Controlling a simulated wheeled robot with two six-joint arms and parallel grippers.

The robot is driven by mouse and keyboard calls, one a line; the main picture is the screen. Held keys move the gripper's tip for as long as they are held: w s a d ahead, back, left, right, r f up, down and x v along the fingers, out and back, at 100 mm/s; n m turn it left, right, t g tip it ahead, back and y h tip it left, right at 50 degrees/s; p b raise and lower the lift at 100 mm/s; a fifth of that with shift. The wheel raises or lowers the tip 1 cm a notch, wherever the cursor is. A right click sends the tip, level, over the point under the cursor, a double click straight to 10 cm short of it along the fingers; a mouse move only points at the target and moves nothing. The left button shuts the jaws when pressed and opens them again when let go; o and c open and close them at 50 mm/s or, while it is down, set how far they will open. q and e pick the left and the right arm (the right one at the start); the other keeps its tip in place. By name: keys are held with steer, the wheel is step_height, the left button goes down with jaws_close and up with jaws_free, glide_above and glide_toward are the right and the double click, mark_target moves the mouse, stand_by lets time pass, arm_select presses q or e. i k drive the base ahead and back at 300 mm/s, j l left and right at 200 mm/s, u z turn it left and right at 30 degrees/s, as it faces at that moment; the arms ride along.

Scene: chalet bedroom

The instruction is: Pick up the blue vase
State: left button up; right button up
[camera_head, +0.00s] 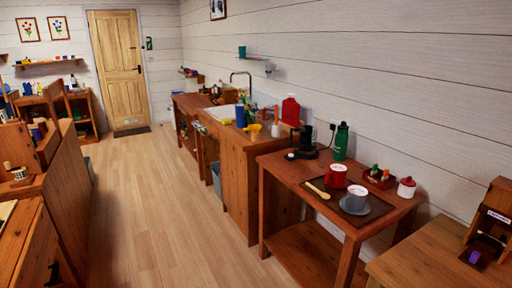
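A tall blue vessel (240,116) stands upright at the front edge of the sink counter (233,150), near the middle of the view. It may be the blue vase, but it is too small to be sure. A smaller teal-blue vessel (242,51) stands on the wall shelf (254,59) above the sink. Neither of my grippers is in view.
A wooden table (280,164) at the right holds a green bottle (341,142), a red mug (336,175) and a tray with a cup. The floor (150,215) down the middle is clear.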

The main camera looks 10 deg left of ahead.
mark_target(239, 108)
steer(key=i+j+u, duration=0.15)
steer(key=i+u, duration=0.2)
steer(key=i+j+u, duration=0.1)
steer(key=i+u, duration=0.6)
steer(key=i+z, duration=0.2)
steer(key=i, duration=0.4)
steer(key=i+z, duration=0.2)
steer(key=i, duration=0.4)
steer(key=i+j+z, duration=0.2)
steer(key=i, duration=0.45)
steer(key=i+z, duration=0.2)
steer(key=i, duration=0.35)
